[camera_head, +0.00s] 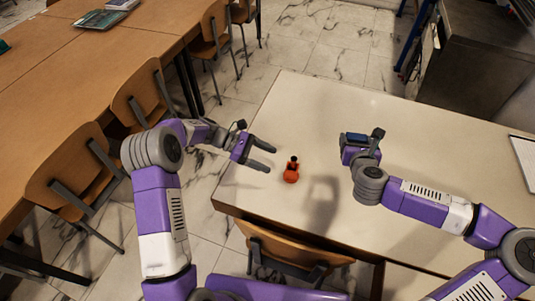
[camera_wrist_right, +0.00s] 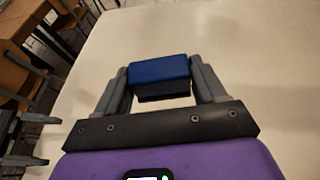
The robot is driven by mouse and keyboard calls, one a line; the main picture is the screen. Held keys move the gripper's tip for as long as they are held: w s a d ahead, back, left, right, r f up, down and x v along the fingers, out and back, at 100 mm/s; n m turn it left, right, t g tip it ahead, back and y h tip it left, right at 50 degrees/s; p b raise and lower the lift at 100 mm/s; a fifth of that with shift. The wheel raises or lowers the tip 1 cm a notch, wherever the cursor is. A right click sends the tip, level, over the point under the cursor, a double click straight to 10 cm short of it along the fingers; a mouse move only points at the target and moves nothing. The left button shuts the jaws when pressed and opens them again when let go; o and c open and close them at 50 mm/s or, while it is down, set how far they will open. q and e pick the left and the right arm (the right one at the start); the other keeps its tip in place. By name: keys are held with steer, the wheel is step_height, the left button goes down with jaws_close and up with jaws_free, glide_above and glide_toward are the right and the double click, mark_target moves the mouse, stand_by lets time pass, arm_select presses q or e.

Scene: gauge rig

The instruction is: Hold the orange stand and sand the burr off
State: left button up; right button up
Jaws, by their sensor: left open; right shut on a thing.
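The orange stand (camera_head: 291,175) is upright on the white table, with a dark piece (camera_head: 294,160) on its top. The burr is too small to make out. My left gripper (camera_head: 268,157) is open and empty, to the left of the stand and apart from it, its fingers pointing toward it. My right gripper (camera_head: 362,140) is to the right of the stand, raised above the table. It is shut on a blue block with a dark underside (camera_wrist_right: 160,76), which I take to be the sanding block; the block sits between the two fingers in the right wrist view.
The white table (camera_head: 310,110) is mostly clear around the stand. A chair (camera_head: 290,250) stands at its near edge. A notebook (camera_head: 525,160) lies at the right edge. A wooden table (camera_head: 60,90) with chairs is at the left.

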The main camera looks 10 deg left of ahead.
arm_select(q)
steer(key=shift+w+f+b, duration=0.25)
steer(key=shift+f+b, duration=0.05)
steer(key=shift+f, duration=0.5)
arm_select(e)
steer(key=shift+w+f, duration=0.25)
steer(key=shift+f, duration=0.5)
arm_select(q)
steer(key=shift+w+f, duration=0.25)
steer(key=shift+w, duration=0.05)
arm_select(e)
steer(key=shift+w+f, duration=0.25)
steer(key=shift+w, duration=0.1)
arm_select(q)
steer(key=shift+r, duration=0.1)
arm_select(e)
steer(key=shift+s+r, duration=0.1)
